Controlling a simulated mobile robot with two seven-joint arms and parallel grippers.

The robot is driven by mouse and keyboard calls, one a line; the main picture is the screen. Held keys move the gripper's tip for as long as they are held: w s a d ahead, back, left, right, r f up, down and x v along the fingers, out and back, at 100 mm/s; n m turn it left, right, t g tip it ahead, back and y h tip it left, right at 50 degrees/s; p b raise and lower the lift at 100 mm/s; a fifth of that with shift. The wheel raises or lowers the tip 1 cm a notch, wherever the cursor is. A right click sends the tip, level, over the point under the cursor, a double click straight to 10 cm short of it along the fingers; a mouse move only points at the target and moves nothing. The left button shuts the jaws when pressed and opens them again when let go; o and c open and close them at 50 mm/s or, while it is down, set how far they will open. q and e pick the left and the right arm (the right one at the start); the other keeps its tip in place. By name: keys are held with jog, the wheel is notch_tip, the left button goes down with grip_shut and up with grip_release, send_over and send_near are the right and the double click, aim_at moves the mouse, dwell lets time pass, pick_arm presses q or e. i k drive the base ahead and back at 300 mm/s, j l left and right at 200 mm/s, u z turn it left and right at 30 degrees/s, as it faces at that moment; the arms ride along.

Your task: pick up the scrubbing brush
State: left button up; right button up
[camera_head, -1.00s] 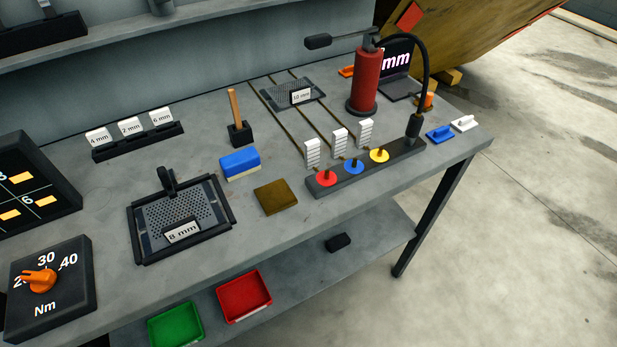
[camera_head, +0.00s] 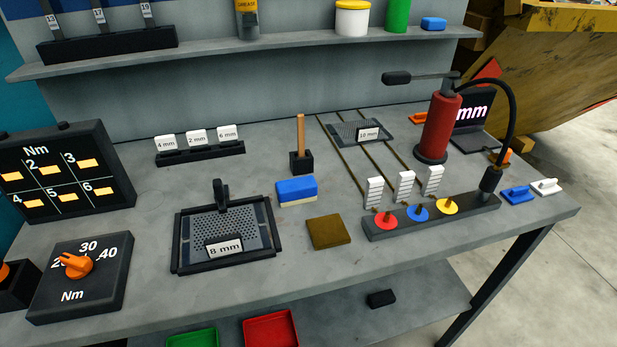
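A blue block with a pale underside (camera_head: 296,189), which looks like the scrubbing brush, lies on the grey workbench (camera_head: 150,215) near the middle of the view. It sits right of the 8 mm perforated plate (camera_head: 222,238), behind a flat brown square (camera_head: 328,232) and in front of a black holder with an upright wooden handle (camera_head: 301,150). Nothing touches the brush from above. Neither of my grippers shows in the view.
A red cylinder with a lever and black hose (camera_head: 438,128) stands at the back right. A dark bar with coloured discs (camera_head: 430,216) lies right of the brown square. An Nm dial box (camera_head: 80,278) is at front left. A shelf (camera_head: 230,62) runs above the bench.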

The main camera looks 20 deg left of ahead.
aim_at(294, 192)
jog(key=i+l+u, duration=0.15)
jog(key=l+u, duration=0.65)
jog(key=i+l+u, duration=0.1)
jog(key=l+u, duration=0.3)
